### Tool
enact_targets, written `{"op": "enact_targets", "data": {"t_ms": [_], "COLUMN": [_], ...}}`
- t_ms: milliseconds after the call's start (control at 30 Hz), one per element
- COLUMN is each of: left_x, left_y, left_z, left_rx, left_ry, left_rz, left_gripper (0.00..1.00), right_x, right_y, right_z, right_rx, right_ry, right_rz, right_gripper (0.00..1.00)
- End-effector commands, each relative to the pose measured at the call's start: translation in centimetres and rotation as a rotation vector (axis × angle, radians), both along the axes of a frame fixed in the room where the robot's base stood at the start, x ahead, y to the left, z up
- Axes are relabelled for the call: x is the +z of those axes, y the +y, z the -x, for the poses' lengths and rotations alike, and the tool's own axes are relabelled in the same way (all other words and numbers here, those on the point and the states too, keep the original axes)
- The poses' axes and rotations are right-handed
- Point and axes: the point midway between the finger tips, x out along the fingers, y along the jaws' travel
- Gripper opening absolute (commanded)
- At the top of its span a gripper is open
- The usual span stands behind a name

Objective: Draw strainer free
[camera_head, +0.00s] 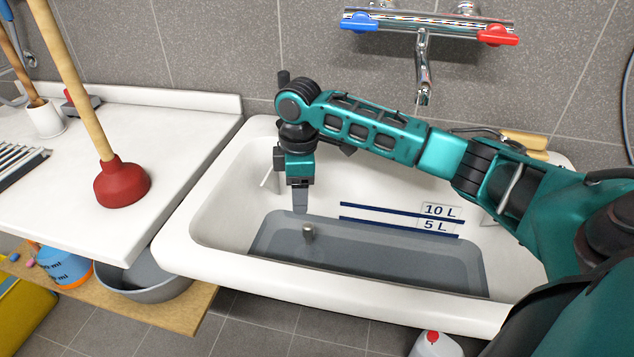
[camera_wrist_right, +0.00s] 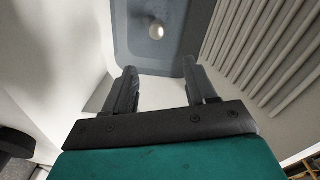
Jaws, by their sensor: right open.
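The strainer's small metal knob (camera_head: 309,232) stands up from the sink's bottom in the head view, in grey water. In the right wrist view the strainer (camera_wrist_right: 156,31) is a small pale round top, beyond the fingertips and near the middle. My right gripper (camera_head: 300,207) points down into the sink, above and slightly left of the knob. In the right wrist view my right gripper (camera_wrist_right: 160,72) has its two dark fingers apart with nothing between them. The strainer's lower part is hidden. My left gripper is not in view.
The white sink (camera_head: 235,273) has 10 L and 5 L marks on its wall. A mixer tap (camera_head: 423,70) hangs above it. A red plunger (camera_head: 122,182) stands on the white counter (camera_head: 185,130) at left. Ridges (camera_wrist_right: 265,55) lie right of the fingers in the wrist view.

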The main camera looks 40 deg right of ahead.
Motion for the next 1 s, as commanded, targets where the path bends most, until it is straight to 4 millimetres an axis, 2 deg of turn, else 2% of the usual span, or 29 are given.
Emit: {"op": "enact_targets", "data": {"t_ms": [267, 367, 800, 1000], "left_x": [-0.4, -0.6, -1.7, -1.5], "left_y": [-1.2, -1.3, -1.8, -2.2], "left_z": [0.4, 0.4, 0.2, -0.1], "left_rx": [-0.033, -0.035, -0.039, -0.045], "left_ry": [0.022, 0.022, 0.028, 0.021], "left_rz": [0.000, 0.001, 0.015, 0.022], "left_gripper": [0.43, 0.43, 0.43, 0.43], "right_x": [-1.3, -2.5, -10.7, -13.0], "right_y": [-0.7, -0.7, -0.7, -0.7], "right_z": [0.7, 0.7, 0.7, 0.7], "right_rx": [-0.008, -0.009, -0.008, -0.007], "right_ry": [0.041, 0.041, 0.041, 0.040], "right_rz": [0.013, 0.013, 0.013, 0.013], "right_gripper": [0.56, 0.56, 0.56, 0.56]}}
